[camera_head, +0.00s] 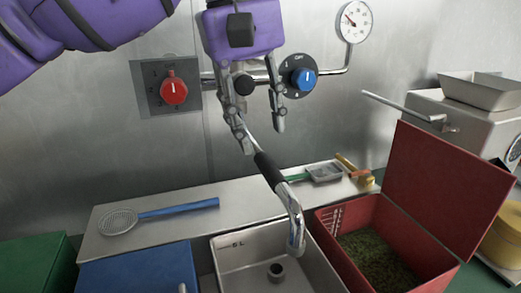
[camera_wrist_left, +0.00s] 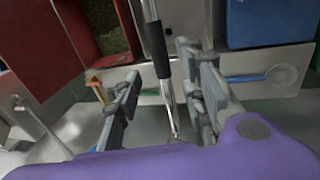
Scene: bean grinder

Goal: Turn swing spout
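The swing spout (camera_head: 292,205) is a chrome pipe with a black sleeve. It slopes down from the wall pipe, and its bent end hangs over the steel basin (camera_head: 232,246) marked 5 L. My left gripper (camera_head: 262,136) is in front of the wall at the spout's upper part, fingers pointing down. Its fingers are spread apart. In the left wrist view the spout's black sleeve (camera_wrist_left: 160,57) and thin pipe run between the two fingers, with gaps visible on both sides. Whether the pipe lies at fingertip depth is hard to tell. My right gripper is not in view.
A red knob (camera_head: 174,90) and a blue knob (camera_head: 303,79) flank the gripper on the wall, with a gauge (camera_head: 354,20) above right. An open red bin (camera_head: 334,222) stands right of the basin, a blue box (camera_head: 140,272) left. A blue-handled strainer (camera_head: 180,208) lies on the ledge.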

